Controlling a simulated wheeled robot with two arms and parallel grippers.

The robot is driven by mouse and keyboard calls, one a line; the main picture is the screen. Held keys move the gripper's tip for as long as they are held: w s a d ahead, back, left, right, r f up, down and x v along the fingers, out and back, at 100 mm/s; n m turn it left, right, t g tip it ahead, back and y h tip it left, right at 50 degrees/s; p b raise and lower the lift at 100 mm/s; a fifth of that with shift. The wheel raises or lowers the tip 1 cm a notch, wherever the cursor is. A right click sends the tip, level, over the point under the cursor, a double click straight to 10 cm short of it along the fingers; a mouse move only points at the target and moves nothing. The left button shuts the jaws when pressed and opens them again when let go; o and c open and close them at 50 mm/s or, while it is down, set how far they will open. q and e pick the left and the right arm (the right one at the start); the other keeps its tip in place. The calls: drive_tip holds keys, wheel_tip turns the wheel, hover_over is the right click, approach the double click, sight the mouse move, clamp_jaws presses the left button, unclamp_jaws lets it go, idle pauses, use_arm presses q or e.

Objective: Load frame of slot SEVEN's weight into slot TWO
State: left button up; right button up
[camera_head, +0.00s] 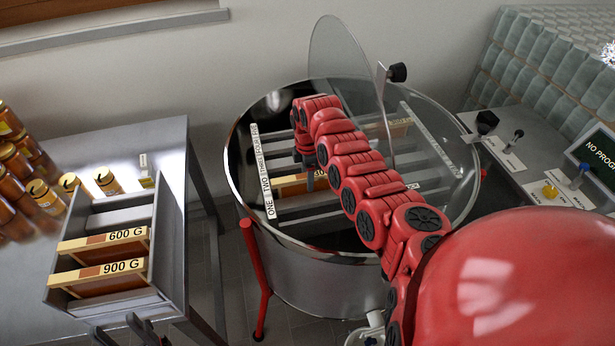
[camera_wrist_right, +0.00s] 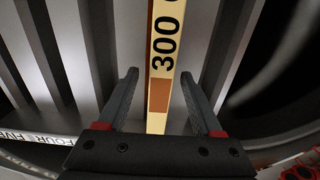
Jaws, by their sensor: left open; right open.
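The round steel tank (camera_head: 310,270) has a slot label strip (camera_head: 265,170) on its near left rim. My right gripper (camera_head: 307,178) reaches down into the tank. In the right wrist view its open fingers (camera_wrist_right: 160,78) stand on either side of a wooden frame marked 300 (camera_wrist_right: 165,45). A frame (camera_head: 289,186) shows under this gripper in the head view, and another (camera_head: 400,128) sits farther right in the tank. The grey crate (camera_head: 150,225) holds a 600 G frame (camera_head: 105,241) and a 900 G frame (camera_head: 100,275). My left gripper (camera_head: 115,327) is open, partly seen near the crate's front edge.
A clear lid (camera_head: 345,60) stands raised over the tank. Honey jars (camera_head: 45,195) stand on the steel table (camera_head: 155,150) left of and behind the crate. A control panel (camera_head: 540,150) with levers and a screen (camera_head: 597,150) is at right. Floor shows between table and tank.

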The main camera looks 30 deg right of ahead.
wheel_tip(320, 180, up, 17)
drive_tip(key=b, duration=0.4)
drive_tip(key=shift+r, duration=0.1)
idle(0.4)
